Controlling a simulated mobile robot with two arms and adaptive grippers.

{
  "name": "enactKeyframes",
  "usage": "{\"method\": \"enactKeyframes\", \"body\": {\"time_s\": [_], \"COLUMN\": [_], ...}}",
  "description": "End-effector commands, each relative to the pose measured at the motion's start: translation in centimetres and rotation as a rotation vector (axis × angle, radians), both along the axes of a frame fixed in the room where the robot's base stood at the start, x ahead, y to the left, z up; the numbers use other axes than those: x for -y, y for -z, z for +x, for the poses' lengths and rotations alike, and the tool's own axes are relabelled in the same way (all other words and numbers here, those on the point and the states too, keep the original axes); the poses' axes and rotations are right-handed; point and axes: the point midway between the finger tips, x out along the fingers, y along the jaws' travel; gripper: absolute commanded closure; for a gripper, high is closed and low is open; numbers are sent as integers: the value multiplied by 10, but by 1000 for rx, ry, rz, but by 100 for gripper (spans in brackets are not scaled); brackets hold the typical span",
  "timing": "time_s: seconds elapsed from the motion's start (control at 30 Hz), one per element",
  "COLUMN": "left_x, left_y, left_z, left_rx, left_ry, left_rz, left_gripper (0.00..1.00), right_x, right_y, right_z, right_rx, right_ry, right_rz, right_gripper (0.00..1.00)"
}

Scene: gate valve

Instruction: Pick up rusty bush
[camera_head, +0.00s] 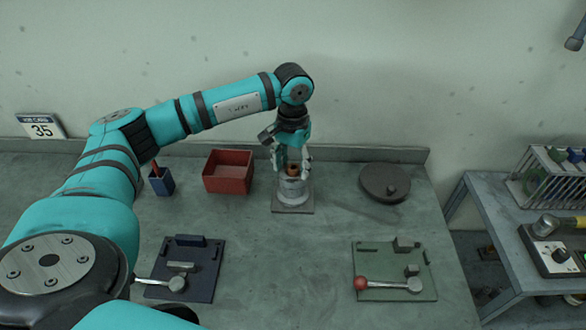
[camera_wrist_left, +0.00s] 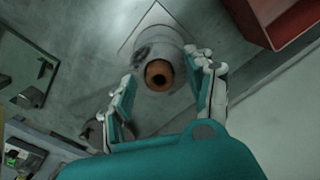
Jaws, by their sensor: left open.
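The rusty bush (camera_head: 292,170) is a small orange-brown ring seated in the top of a grey metal valve body (camera_head: 293,192) at the back middle of the bench. In the left wrist view the bush (camera_wrist_left: 159,75) shows as a ring with a dark hole, between the fingertips. My left gripper (camera_head: 291,160) points down over the valve body, with its fingers open on either side of the bush. In the left wrist view the fingers (camera_wrist_left: 165,75) stand apart, and a gap shows between each and the bush. My right gripper is not in view.
A red bin (camera_head: 228,172) and a blue pen cup (camera_head: 161,181) stand left of the valve. A dark round disc (camera_head: 385,183) lies to the right. Clamp fixtures, one blue (camera_head: 185,268) and one green (camera_head: 394,270), sit nearer the front. The bench middle is clear.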

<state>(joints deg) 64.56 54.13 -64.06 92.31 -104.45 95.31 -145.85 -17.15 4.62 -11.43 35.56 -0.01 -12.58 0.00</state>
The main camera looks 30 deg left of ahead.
Motion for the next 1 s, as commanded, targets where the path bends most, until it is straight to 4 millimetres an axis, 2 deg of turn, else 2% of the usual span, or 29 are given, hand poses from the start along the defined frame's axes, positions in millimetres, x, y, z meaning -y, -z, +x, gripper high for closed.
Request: {"method": "enactKeyframes", "body": {"time_s": [0.2,0.63,1.0], "left_x": [0,1,0], "left_y": [1,1,-1], "left_z": [0,0,1], "left_rx": [0,1,3], "left_ry": [1,1,0], "left_rz": [0,0,-1], "left_gripper": [45,100,100], "right_x": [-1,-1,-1], "right_y": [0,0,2], "right_z": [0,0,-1], "right_rx": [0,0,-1], "right_ry": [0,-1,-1], "right_rz": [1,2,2], "right_gripper": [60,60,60]}}
